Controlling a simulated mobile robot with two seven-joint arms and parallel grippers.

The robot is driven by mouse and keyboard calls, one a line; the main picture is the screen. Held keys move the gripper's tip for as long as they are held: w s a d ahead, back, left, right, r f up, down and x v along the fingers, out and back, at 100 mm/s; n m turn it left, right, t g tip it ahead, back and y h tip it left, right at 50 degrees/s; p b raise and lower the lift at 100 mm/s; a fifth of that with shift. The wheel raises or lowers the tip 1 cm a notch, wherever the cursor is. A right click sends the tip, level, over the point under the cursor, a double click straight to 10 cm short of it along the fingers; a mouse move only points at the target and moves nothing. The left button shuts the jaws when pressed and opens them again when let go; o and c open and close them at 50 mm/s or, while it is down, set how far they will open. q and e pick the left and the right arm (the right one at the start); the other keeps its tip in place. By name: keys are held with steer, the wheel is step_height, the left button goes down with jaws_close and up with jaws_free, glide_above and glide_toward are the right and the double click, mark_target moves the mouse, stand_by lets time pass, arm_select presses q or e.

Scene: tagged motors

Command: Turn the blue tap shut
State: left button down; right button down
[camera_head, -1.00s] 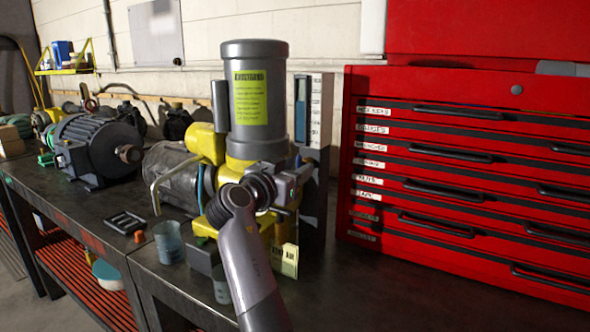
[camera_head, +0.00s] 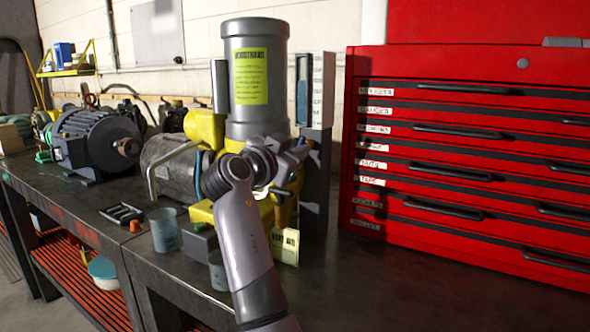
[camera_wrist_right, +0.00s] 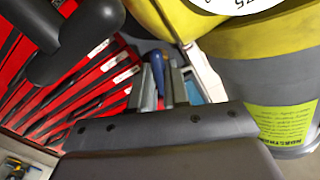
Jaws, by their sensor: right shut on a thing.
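The blue tap (camera_wrist_right: 157,62) shows in the right wrist view as a small rounded blue handle between the two fingers of my right gripper (camera_wrist_right: 160,82). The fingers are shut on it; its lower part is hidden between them. In the head view my right gripper (camera_head: 300,152) is at the right side of the yellow and grey machine, below its grey cylinder (camera_head: 256,112). The tap is mostly hidden there by the gripper and wrist. My left gripper is not in view.
A red drawer cabinet (camera_head: 470,152) stands to the right. A clear beaker (camera_head: 165,231) and a small cup (camera_head: 218,270) stand on the bench (camera_head: 420,300) in front of the machine. A yellow tag (camera_head: 286,246) hangs low by my arm. A grey motor (camera_head: 97,146) sits at left.

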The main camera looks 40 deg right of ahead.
steer(key=shift+m+b, duration=5.1)
steer(key=shift+m, duration=1.7)
steer(key=c, duration=1.1)
jaws_free()
